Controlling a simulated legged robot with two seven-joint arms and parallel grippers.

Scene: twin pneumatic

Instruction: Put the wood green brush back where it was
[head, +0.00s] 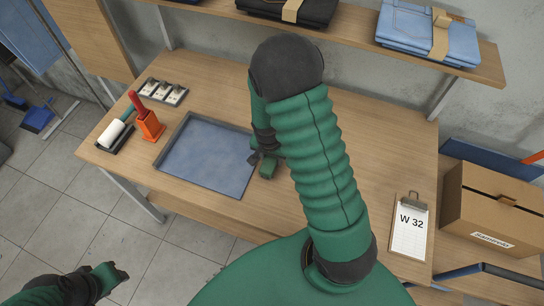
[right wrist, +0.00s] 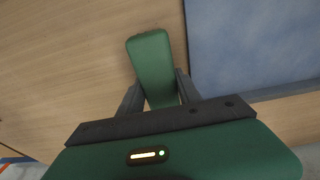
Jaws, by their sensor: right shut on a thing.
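The green brush (right wrist: 152,62) shows in the right wrist view as a rounded green block. My right gripper (right wrist: 160,88) is shut on it, with one dark finger on each side. In the head view my right gripper (head: 262,163) is at the right edge of the blue-grey tray (head: 205,153), low over the table. The brush's underside is hidden, and I cannot tell whether it touches the table. My left gripper (head: 118,274) is at the lower left of the head view, over the floor and away from the table; its fingers are too small to judge.
On the wooden table (head: 380,150) stand an orange holder (head: 149,126), a white roller (head: 111,133) and a small rack (head: 163,93) at the left. A W 32 clipboard (head: 409,228) lies at the right, near a cardboard box (head: 490,215). A shelf with folded jeans (head: 428,30) hangs above.

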